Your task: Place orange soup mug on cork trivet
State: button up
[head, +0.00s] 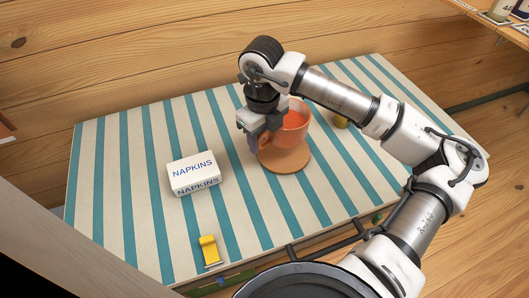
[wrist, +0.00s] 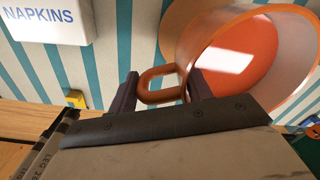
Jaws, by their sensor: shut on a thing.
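The orange soup mug (head: 291,125) is upright at the cork trivet (head: 287,160) on the striped table, over its far part in the head view. I cannot tell whether its base touches the trivet. In the wrist view the mug (wrist: 245,55) fills the upper right, with its open rim and glossy orange inside showing. My gripper (head: 256,140) is at the mug's left side, and its two dark fingers (wrist: 158,92) are shut on the mug's handle (wrist: 160,72). The trivet is a round brown disc, partly hidden by the mug.
A white napkins box (head: 194,174) stands left of the trivet. A yellow object (head: 209,250) lies near the front edge. A small yellowish round item (head: 341,121) is right of the mug, partly behind my arm. The striped table's left side (head: 105,170) is clear.

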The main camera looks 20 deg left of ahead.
jog(key=shift+f, duration=3.55)
jog(key=o, duration=1.4)
jog(key=shift+f, duration=0.1)
notch_tip(320, 180, up, 12)
jog(key=shift+s+r+b, duration=0.1)
jog(key=shift+s+b, duration=0.05)
jog(key=shift+b, duration=0.35)
